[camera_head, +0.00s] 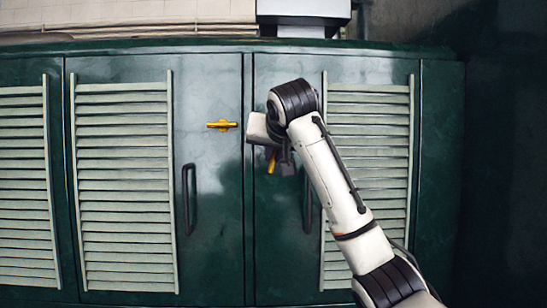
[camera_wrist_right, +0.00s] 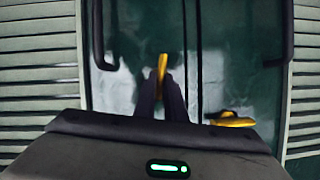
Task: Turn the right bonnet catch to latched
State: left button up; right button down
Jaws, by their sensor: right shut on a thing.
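The right bonnet catch (camera_head: 271,163) is a small yellow lever on the dark green right door, mostly hidden behind my right gripper in the head view. Its visible end stands near upright, slightly tilted. In the right wrist view the catch (camera_wrist_right: 162,66) stands near upright between the two dark fingers. My right gripper (camera_wrist_right: 161,90) is shut on it; in the head view the gripper (camera_head: 282,162) is partly covered by my own wrist. The left bonnet catch (camera_head: 221,125) is yellow and lies horizontal on the left door. My left gripper is not in view.
A dark bar handle (camera_head: 189,199) is on the left door; another (camera_head: 308,205) on the right door is partly behind my arm. Pale louvres (camera_head: 125,185) flank the doors. A grey box (camera_head: 303,12) stands above.

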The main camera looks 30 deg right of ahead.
jog(key=shift+s+d+f+m+t+y+b, duration=0.2)
jog(key=shift+m+t+y+b, duration=0.6)
jog(key=shift+m, duration=1.25)
jog(key=shift+d+f+m+t+y+b, duration=0.15)
jog(key=shift+f+m+t+y+b, duration=0.2)
jog(key=shift+m+t+b, duration=1.25)
jog(key=shift+s+d+f+m+t+y+b, duration=0.15)
jog(key=shift+m+t+y+b, duration=0.45)
jog(key=shift+m, duration=1.85)
jog(key=shift+d, duration=0.1)
jog(key=c, duration=1.8)
grip_release()
